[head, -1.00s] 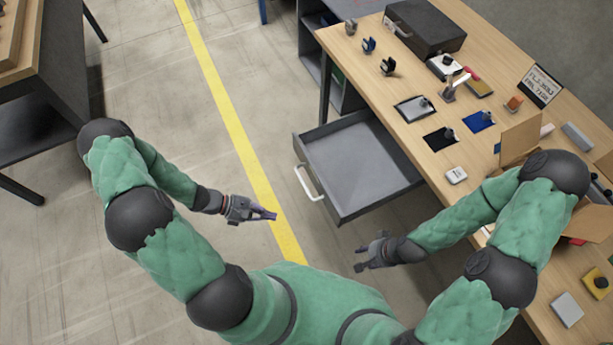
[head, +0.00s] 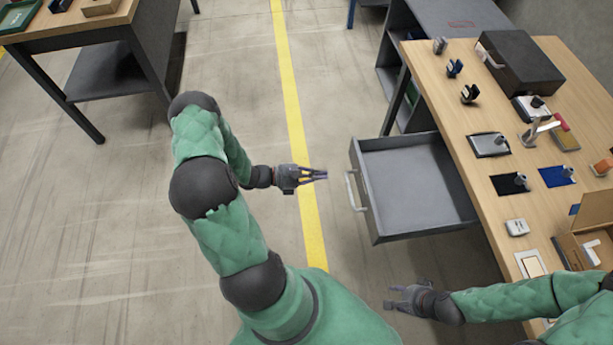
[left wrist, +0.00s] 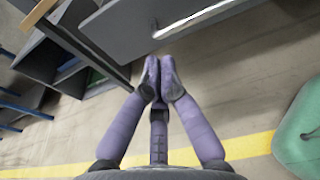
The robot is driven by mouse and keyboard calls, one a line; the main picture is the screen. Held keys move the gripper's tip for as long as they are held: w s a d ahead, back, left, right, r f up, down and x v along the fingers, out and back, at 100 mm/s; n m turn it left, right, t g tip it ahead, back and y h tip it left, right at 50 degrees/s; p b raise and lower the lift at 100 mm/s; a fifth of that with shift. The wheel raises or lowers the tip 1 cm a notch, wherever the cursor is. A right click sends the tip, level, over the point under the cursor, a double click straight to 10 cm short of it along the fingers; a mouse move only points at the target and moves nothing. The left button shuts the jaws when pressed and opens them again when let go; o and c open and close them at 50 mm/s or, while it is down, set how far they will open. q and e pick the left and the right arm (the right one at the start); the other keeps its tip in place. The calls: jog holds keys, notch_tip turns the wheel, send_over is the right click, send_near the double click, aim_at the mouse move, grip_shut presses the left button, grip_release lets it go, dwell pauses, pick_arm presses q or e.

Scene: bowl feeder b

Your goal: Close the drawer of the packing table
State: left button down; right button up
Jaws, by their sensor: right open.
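The grey drawer (head: 415,190) of the wooden-topped packing table (head: 455,110) is pulled well out and looks empty. Its pale bar handle (head: 352,190) is on the front panel, facing left. My left gripper (head: 325,174) is just left of the handle, pointing at the drawer front with a small gap and holding nothing. In the left wrist view its purple fingertips (left wrist: 160,65) are together, below the drawer front (left wrist: 150,28) and the pale handle (left wrist: 195,20). My right gripper (head: 392,298) is open and empty, in front of the drawer's near side.
The tabletop carries a black case (head: 520,62), small tools on mats and an open cardboard box (head: 590,225). A grey shelf unit (head: 450,20) stands behind the table. Another table (head: 75,35) is at the far left. The floor along the yellow line (head: 290,95) is clear.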

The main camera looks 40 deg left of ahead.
pick_arm(q)
jog(key=b+x, duration=0.1)
jog(key=x, duration=0.4)
jog(key=shift+w+d+b, duration=0.25)
jog(key=shift+d+b, duration=0.05)
pick_arm(e)
jog(key=shift+f, duration=0.95)
